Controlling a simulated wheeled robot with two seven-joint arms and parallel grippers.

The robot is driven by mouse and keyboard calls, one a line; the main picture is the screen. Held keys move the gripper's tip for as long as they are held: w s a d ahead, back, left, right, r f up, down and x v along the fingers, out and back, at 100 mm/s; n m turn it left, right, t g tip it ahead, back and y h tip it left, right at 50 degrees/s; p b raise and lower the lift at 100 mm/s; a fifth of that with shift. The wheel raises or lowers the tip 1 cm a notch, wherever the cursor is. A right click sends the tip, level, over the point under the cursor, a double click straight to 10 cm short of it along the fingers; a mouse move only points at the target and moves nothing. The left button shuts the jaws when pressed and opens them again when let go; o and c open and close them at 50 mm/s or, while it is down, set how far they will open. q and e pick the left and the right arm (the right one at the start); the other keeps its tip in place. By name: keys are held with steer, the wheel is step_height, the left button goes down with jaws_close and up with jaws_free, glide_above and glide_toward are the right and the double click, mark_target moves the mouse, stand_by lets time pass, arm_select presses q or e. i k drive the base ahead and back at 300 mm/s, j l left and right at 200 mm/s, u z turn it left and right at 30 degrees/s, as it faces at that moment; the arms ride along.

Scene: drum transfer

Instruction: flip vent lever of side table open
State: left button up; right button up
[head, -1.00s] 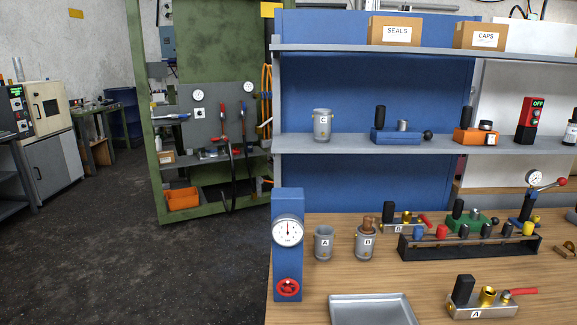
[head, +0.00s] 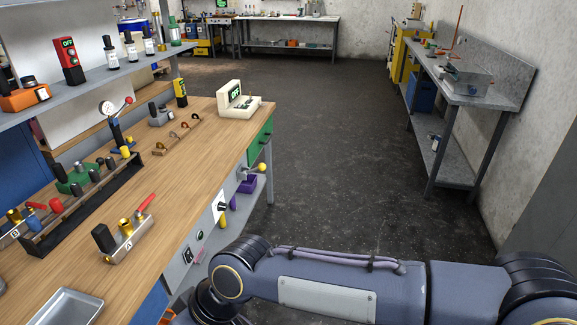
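The side table (head: 522,80) is a grey metal bench with a backsplash along the right wall. A thin upright orange-red rod (head: 459,25) stands on it, rising above a grey block (head: 467,80). These are small and far off, so I cannot tell whether the rod is the vent lever or which way a lever is set. My arm crosses the bottom right of the head view, but its gripper is not visible. My other gripper is also out of view.
A wooden workbench (head: 190,165) with valve blocks, a rack and a tray (head: 62,308) fills the left. Open dark floor (head: 340,130) lies between it and the side table. A yellow cabinet (head: 405,62) stands behind the side table. A far bench (head: 290,22) lines the back wall.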

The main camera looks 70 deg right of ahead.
mark_target(261, 167)
steer(key=l+z, duration=0.1)
steer(key=z, duration=2.05)
steer(key=i+l, duration=0.25)
steer(key=i, duration=0.3)
steer(key=i+l, duration=0.2)
steer(key=i, duration=0.3)
steer(key=i+l+u, duration=0.1)
steer(key=i+l, duration=0.15)
steer(key=i, duration=0.3)
steer(key=i+l, duration=0.25)
steer(key=i, duration=0.3)
steer(key=i+l+u, duration=0.1)
steer(key=i+l, duration=0.2)
steer(key=i, duration=0.2)
